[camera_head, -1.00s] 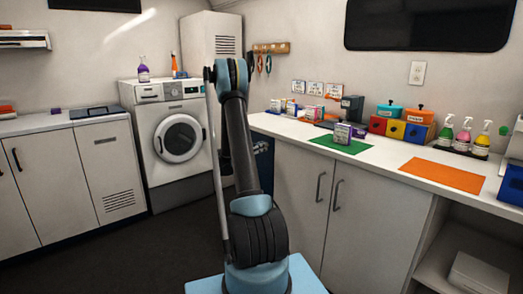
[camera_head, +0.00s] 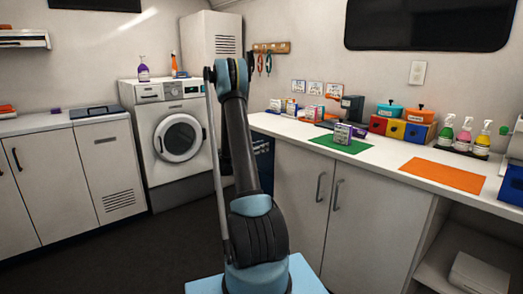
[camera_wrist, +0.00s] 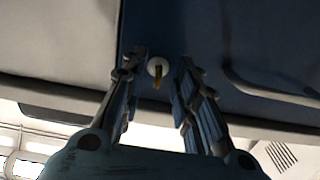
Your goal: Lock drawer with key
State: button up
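The dark blue drawer front (camera_wrist: 215,40) fills the upper middle of the wrist view. A round pale lock (camera_wrist: 158,66) sits on it, with a small brass key (camera_wrist: 157,83) sticking out. My gripper (camera_wrist: 160,72) is open, with one finger on each side of the lock and key. A gap shows between each finger and the key. In the head view, the dark blue unit (camera_head: 264,165) stands at the left end of the counter, partly hidden by my arm. My gripper, the lock and the key are hidden there.
A long white counter (camera_head: 388,163) runs along the right, bearing a green mat, an orange mat (camera_head: 443,174), bottles and boxes. White cabinet doors (camera_head: 300,195) with handles lie below it. A washing machine (camera_head: 172,140) stands at the back. The dark floor at left is clear.

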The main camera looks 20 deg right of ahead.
jog(key=v, duration=1.2)
jog(key=s+a+r+n+g+y, duration=0.1)
jog(key=s+r+n+g+y, duration=0.2)
jog(key=s, duration=0.8)
jog(key=s+a+r+n+y, duration=0.1)
jog(key=s+r+n+y, duration=0.3)
jog(key=s, duration=0.7)
jog(key=s+a+f+n+y, duration=0.2)
jog(key=s+a+f+y, duration=0.1)
jog(key=s, duration=0.6)
jog(key=s+a+f+n+y, duration=0.3)
jog(key=s+a, duration=0.3)
jog(key=s, duration=0.3)
jog(key=s+a+f+n+g+y, duration=0.1)
jog(key=s+a+f+n+y, duration=0.1)
jog(key=s, duration=0.6)
jog(key=a+f+y, duration=0.1)
jog(key=a+y, duration=0.1)
jog(key=a, duration=0.1)
jog(key=shift+s+f, duration=0.2)
jog(key=shift+s, duration=0.2)
